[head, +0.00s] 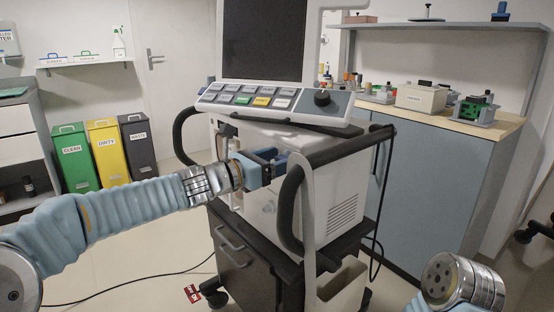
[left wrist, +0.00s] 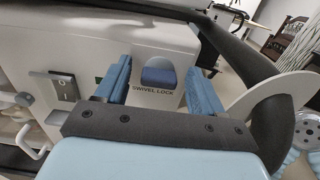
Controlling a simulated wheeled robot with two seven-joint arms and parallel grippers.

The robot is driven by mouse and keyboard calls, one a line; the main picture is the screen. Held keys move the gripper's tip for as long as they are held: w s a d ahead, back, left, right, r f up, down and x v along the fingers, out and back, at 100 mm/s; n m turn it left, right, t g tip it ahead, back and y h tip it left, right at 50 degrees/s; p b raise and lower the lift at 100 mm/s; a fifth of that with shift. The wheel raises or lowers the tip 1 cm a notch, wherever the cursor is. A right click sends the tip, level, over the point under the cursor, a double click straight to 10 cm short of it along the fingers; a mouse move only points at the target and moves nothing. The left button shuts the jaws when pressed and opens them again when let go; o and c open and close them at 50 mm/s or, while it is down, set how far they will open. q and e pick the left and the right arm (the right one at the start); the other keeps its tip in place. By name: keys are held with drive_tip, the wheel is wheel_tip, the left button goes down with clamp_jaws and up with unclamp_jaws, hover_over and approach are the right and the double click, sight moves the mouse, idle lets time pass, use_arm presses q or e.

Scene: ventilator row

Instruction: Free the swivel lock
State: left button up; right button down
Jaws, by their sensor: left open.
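The swivel lock is a blue block (left wrist: 158,76) in a recess of the pale ventilator housing, with the label SWIVEL LOCK below it in the left wrist view. My left gripper (left wrist: 159,66) is open, with one blue finger on each side of the recess and a gap to the block on both sides. In the head view my left gripper (head: 270,166) is at the ventilator (head: 330,190), below its screen; the lock itself is hidden there. My right arm shows at the lower right, but its gripper is not in view.
A dark curved handle (head: 290,205) stands just right of my left gripper. A rocker switch (left wrist: 65,86) sits left of the lock. Bins (head: 107,150) stand at the left, and a counter (head: 450,120) with equipment is at the right. A cable lies on the floor.

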use_arm(q)
drive_tip(key=shift+c, duration=0.5)
drive_tip(key=c, duration=1)
drive_tip(key=shift+o, duration=0.2)
drive_tip(key=m+b, duration=0.4)
drive_tip(key=m, duration=0.2)
drive_tip(key=m+b, duration=0.5)
drive_tip(key=m, duration=0.1)
drive_tip(key=m+b, duration=0.4)
drive_tip(key=m, duration=0.1)
drive_tip(key=shift+s+d+f+m+b, duration=0.2)
drive_tip(key=shift+s+f+m+b, duration=0.05)
drive_tip(key=shift+f+m+b, duration=0.15)
